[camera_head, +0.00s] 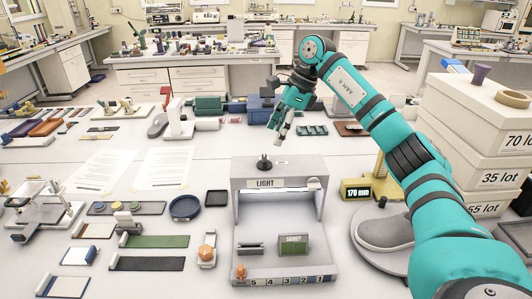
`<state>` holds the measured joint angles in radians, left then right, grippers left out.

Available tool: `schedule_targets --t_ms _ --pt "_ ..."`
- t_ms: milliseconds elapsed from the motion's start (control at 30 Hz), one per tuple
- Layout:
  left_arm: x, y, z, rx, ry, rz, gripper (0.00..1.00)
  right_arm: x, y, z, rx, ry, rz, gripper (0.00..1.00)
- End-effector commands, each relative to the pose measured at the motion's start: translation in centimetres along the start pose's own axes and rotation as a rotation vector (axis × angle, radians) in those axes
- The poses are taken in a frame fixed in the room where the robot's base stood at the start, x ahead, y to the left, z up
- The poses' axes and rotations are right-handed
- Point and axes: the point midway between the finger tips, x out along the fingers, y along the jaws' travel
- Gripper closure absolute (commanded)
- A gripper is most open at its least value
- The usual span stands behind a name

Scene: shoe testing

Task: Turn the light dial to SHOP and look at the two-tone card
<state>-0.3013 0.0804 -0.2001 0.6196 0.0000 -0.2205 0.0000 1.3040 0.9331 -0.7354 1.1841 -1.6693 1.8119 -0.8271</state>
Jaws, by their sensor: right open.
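The light box (244,205) stands at the front middle of the table, with LIGHT on its top front edge. A dark dial knob (264,163) sits on its top; I cannot read its setting. I cannot tell which piece is the two-tone card. My right gripper (279,138) is open and empty, pointing down above and behind the knob, apart from it. My left gripper is out of view.
Stacked white lot boxes (477,150) stand at the right, near my right arm. A gauge reading 170 mm (358,191) and a shoe on a round plate (385,232) are right of the light box. Strips, small trays and paper sheets (160,170) cover the left.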

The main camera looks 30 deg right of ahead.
Motion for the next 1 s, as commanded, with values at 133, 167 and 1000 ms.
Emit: schedule_targets --t_ms 133,167,1000 --pt "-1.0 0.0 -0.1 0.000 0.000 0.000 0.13 3.2 0.1 0.1 0.000 0.001 0.005 0.37" --pt "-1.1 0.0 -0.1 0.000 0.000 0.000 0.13 3.8 0.1 0.1 0.000 0.002 0.005 0.37" --pt "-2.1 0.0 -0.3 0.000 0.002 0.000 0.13 8.4 0.0 0.1 0.000 -0.001 0.000 0.59"
